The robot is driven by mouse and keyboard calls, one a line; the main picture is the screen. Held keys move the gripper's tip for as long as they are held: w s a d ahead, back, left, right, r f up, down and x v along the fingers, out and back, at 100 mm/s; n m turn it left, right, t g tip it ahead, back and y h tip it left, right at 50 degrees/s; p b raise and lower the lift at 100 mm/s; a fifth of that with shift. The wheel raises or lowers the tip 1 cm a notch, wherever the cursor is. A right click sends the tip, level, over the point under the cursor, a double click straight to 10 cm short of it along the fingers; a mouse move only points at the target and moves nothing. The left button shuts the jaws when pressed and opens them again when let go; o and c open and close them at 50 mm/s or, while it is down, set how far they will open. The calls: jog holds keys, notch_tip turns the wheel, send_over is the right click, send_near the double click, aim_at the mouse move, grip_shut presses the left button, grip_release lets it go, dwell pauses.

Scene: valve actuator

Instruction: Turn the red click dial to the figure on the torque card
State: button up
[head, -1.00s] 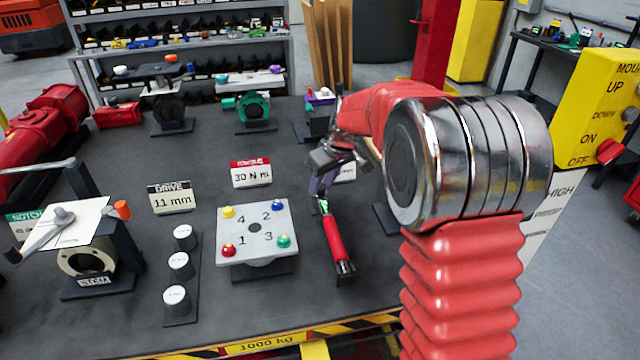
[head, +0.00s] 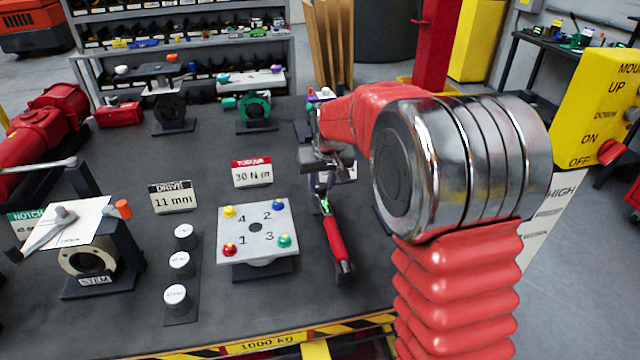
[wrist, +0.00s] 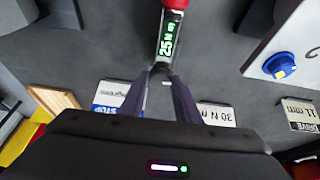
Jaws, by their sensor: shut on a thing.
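A torque wrench lies on the bench with a red grip (head: 336,242), the only red dial-like part I can make out on it. Its small lit display (wrist: 170,38) reads 25 N m in the wrist view. The torque card (head: 251,173) stands to the left and reads 30 N m; it also shows in the wrist view (wrist: 217,115). In the head view my gripper (head: 324,197) is at the far end of the wrench, partly behind my arm.
A white plate (head: 257,252) with numbered coloured knobs stands left of the wrench. A drive card (head: 173,197) reads 11 mm, with several white-topped sockets (head: 179,263) below it. A stem fixture (head: 92,263) is further left. Bench between the cards and back fixtures is clear.

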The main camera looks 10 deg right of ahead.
jog(key=shift+a+m+h, duration=0.2)
jog(key=shift+m+h, duration=0.6)
jog(key=shift+m, duration=1.6)
jog(key=o, duration=1)
jog(key=shift+o, duration=0.2)
jog(key=v, duration=1.3)
jog(key=shift+a+r, duration=0.15)
jog(key=shift+r, duration=0.25)
